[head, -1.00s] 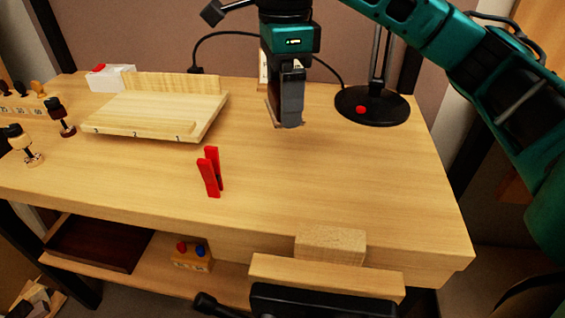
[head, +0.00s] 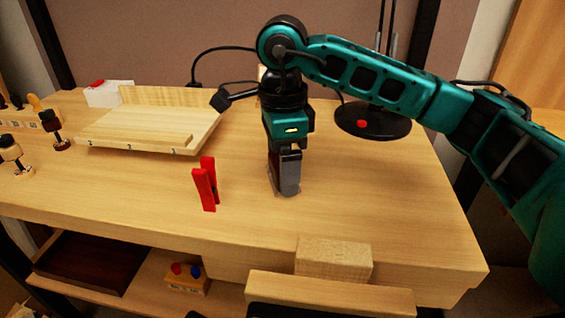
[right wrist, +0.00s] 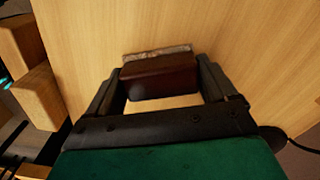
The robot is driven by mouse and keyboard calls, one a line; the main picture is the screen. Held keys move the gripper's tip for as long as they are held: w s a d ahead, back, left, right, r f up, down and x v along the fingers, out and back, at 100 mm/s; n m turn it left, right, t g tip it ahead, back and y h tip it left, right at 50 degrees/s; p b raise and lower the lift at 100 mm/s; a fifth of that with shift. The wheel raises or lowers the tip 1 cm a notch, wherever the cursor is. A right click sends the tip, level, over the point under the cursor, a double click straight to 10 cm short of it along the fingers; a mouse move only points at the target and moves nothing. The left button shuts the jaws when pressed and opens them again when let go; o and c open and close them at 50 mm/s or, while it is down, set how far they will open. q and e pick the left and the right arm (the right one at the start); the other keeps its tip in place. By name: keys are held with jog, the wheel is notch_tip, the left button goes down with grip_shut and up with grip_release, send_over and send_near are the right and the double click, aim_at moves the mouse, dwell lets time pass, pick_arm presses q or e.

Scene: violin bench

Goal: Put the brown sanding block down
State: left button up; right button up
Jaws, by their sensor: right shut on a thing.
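The brown sanding block (right wrist: 160,78) shows in the right wrist view as a dark brown block with a pale, rough edge along its far side. My right gripper (head: 286,188) is shut on it, with one finger at each end of the block. In the head view this gripper points down at the middle of the bench top (head: 350,200), to the right of a red clip. The fingers mostly hide the block there. I cannot tell whether the block touches the wood. My left gripper is not in view.
The red clip (head: 206,186) stands close to the left of the gripper. A pale slotted wooden board (head: 150,130) lies at the back left. A black round lamp base (head: 372,122) stands at the back right. Wooden blocks (head: 333,258) sit at the front edge. The bench's right side is clear.

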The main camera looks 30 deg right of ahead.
jog(key=shift+f, duration=0.2)
jog(key=o, duration=0.7)
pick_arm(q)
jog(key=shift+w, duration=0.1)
pick_arm(e)
jog(key=shift+o, duration=0.2)
jog(key=shift+r, duration=0.1)
jog(key=shift+r, duration=0.2)
pick_arm(q)
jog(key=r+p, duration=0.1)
jog(key=p, duration=0.1)
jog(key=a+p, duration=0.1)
jog(key=p, duration=0.1)
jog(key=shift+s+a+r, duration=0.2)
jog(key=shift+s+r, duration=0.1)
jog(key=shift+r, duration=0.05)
pick_arm(e)
notch_tip(320, 180, up, 12)
jog(key=shift+f, duration=0.1)
